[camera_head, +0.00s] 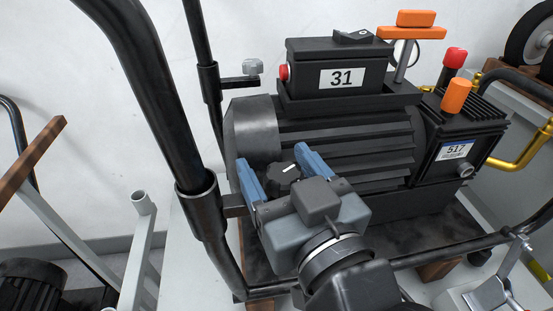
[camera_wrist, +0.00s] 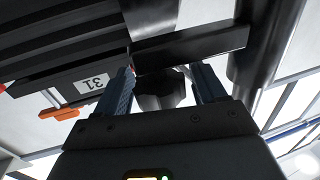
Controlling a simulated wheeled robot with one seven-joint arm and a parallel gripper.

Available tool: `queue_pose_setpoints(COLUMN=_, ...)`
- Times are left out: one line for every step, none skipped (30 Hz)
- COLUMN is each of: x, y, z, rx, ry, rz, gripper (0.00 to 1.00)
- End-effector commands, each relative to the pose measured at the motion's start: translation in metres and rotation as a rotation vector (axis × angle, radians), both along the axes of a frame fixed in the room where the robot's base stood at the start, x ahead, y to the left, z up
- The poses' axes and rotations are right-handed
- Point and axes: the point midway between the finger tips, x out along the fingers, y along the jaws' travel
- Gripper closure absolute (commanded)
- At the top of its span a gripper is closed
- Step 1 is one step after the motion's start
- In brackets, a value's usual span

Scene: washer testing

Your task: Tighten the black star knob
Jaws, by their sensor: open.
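The black star knob (camera_head: 283,176) sits low at the left end of the motor, beside the tubular frame, with a white mark on it. My gripper (camera_head: 272,156) is open, with one blue finger on each side of the knob. In the wrist view the dark knob (camera_wrist: 164,92) lies between the two fingers of my gripper (camera_wrist: 163,70), with gaps at its sides. Whether either finger touches it I cannot tell. Part of the knob is hidden behind my gripper in the head view.
The black pressure washer motor (camera_head: 340,140) carries a box labelled 31 (camera_head: 342,78) and an orange T-handle (camera_head: 413,32). A black frame tube (camera_head: 150,90) runs close to the left of my gripper. A grey knob (camera_head: 252,67) sits on the frame higher up.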

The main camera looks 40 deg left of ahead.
Motion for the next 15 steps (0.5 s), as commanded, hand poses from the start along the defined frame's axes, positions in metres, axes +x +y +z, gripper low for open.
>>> queue_pose_setpoints(x=0.0016, y=0.0034, z=0.0008, rx=0.0, ry=-0.001, rz=0.001, gripper=0.3)
queue_pose_setpoints(x=0.0022, y=0.0046, z=0.0006, rx=0.0, ry=-0.001, rz=0.001, gripper=0.3)
queue_pose_setpoints(x=0.0028, y=0.0059, z=0.0003, rx=0.001, ry=0.0, rz=0.001, gripper=0.3)
queue_pose_setpoints(x=0.0031, y=0.0065, z=0.0001, rx=0.001, ry=0.0, rz=0.0, gripper=0.3)
queue_pose_setpoints(x=0.0033, y=0.0069, z=0.0, rx=0.001, ry=0.0, rz=0.0, gripper=0.3)
queue_pose_setpoints(x=0.0034, y=0.0071, z=-0.0001, rx=0.001, ry=0.0, rz=0.0, gripper=0.3)
queue_pose_setpoints(x=0.0035, y=0.0072, z=-0.0001, rx=0.001, ry=0.0, rz=0.0, gripper=0.3)
queue_pose_setpoints(x=0.0034, y=0.0071, z=-0.0001, rx=0.001, ry=0.0, rz=0.0, gripper=0.3)
queue_pose_setpoints(x=0.0033, y=0.0071, z=-0.0001, rx=0.001, ry=0.0, rz=0.0, gripper=0.3)
queue_pose_setpoints(x=0.0034, y=0.007, z=-0.0001, rx=0.001, ry=0.0, rz=0.0, gripper=0.3)
queue_pose_setpoints(x=0.0033, y=0.0069, z=-0.0001, rx=0.001, ry=0.0, rz=0.0, gripper=0.3)
queue_pose_setpoints(x=0.0033, y=0.0069, z=-0.0001, rx=0.001, ry=0.0, rz=0.0, gripper=0.33)
queue_pose_setpoints(x=0.0033, y=0.0069, z=-0.0001, rx=0.001, ry=0.0, rz=0.0, gripper=0.36)
queue_pose_setpoints(x=0.0033, y=0.0069, z=-0.0001, rx=0.001, ry=0.0, rz=0.0, gripper=0.39)
queue_pose_setpoints(x=0.0033, y=0.0069, z=-0.0001, rx=0.001, ry=0.0, rz=0.0, gripper=0.42)
